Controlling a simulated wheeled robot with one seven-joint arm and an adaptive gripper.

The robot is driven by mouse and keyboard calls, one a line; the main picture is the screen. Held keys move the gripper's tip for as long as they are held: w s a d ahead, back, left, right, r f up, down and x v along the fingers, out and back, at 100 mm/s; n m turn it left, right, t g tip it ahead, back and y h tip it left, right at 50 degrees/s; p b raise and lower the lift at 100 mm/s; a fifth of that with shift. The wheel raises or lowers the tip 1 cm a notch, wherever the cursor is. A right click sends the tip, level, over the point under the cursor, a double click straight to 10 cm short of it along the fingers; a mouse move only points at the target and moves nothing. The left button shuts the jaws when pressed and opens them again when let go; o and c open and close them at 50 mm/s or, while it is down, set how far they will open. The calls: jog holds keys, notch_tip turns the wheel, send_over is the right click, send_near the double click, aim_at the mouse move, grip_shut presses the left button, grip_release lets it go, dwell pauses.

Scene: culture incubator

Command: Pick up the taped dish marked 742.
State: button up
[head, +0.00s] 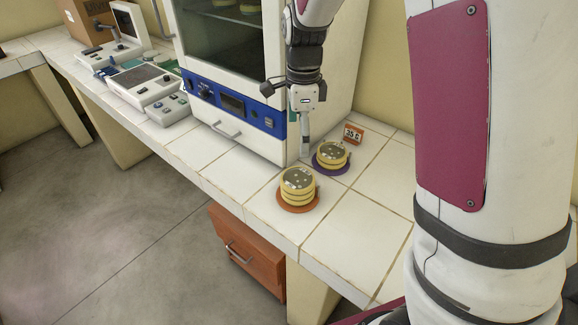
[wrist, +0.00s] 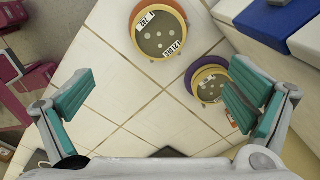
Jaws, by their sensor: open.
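Two short stacks of yellow-banded round dishes stand on the bench. The nearer stack (head: 297,183) is on an orange round mat (head: 285,207). The other stack (head: 332,154) is on a purple round mat (head: 344,170), close to the incubator. The purple-mat stack (wrist: 209,86) is partly hidden by my right finger. My gripper (head: 304,148) (wrist: 157,84) is open and empty, left of the purple-mat stack in the head view.
The white and blue incubator (head: 240,106) stands behind, with dishes inside. A small orange number sign (head: 353,133) is beyond the purple mat. Instruments (head: 147,84) fill the bench at left. An orange drawer unit (head: 247,250) is below. Bare tiles lie at the front right.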

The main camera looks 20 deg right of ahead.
send_over(301, 178)
notch_tip(301, 178, down, 8)
jog(key=shift+w+a+f, duration=0.15)
jog(key=shift+f, duration=0.05)
jog(key=shift+f+p, duration=0.5)
jog(key=shift+f, duration=2.2)
jog(key=c, duration=1.3)
